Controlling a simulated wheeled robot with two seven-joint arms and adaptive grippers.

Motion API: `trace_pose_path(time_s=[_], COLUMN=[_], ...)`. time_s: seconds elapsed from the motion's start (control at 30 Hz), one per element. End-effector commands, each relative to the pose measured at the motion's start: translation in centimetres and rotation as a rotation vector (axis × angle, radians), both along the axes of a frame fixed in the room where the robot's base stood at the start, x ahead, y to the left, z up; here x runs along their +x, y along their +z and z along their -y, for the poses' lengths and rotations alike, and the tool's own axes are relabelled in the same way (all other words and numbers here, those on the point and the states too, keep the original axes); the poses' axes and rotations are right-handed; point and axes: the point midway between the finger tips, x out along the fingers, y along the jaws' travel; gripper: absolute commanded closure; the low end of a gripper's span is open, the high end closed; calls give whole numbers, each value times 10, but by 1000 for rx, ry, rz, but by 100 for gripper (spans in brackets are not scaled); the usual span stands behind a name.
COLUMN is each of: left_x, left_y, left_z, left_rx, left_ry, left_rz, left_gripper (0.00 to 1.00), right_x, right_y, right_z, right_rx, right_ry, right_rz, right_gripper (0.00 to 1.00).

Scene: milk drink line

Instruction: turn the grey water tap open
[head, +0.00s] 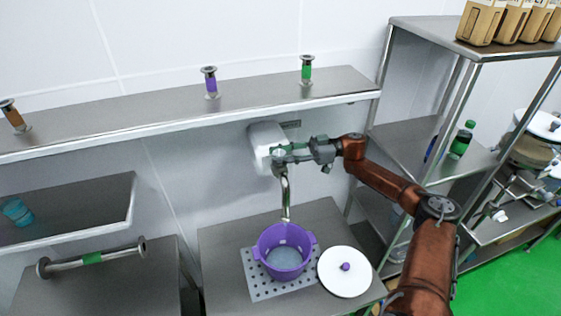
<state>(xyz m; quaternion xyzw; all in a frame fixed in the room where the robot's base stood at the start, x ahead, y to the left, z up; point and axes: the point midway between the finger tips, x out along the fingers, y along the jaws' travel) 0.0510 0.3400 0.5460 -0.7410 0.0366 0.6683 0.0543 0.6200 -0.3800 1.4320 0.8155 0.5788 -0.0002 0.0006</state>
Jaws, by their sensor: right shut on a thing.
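The grey water tap (285,190) comes out of a white wall-mounted box (265,138), and its curved spout points down. A purple pot (283,252) stands under the spout on a perforated plate (258,284). The pot's inside looks pale blue; I cannot tell whether water is running. My right gripper (279,153) reaches in from the right and is shut on the tap's handle at the top of the spout. The jaws mostly hide the handle, so its angle is unclear. My left gripper is out of view.
A white lid (344,271) with a purple knob lies right of the pot. A long shelf (140,115) with several small coloured-band fittings runs above. A steel rack (420,140) with a green bottle (462,140) stands at the right. A metal pipe (92,258) lies at lower left.

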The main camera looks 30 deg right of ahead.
Motion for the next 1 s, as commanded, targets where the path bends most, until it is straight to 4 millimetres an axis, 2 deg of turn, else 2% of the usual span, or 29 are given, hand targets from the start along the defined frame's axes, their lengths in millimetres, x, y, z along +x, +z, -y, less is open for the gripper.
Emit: trace_pose_path(time_s=[0.03, 0.1, 0.4, 0.7, 1.0], left_x=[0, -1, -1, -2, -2], left_y=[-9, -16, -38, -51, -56], left_z=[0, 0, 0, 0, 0], left_rx=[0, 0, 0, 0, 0], left_ry=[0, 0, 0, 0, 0], left_rz=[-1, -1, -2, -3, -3], left_gripper=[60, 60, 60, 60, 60], right_x=[3, 3, 2, 1, 0], right_y=[-3, -2, -3, -3, -3], right_z=[-1, -1, -2, -2, -2], right_rx=[1, 3, 1, 1, 1], right_ry=[35, 87, 249, 343, 379], right_rz=[5, 4, 1, -1, -3], right_gripper=[93, 93, 93, 93, 93])
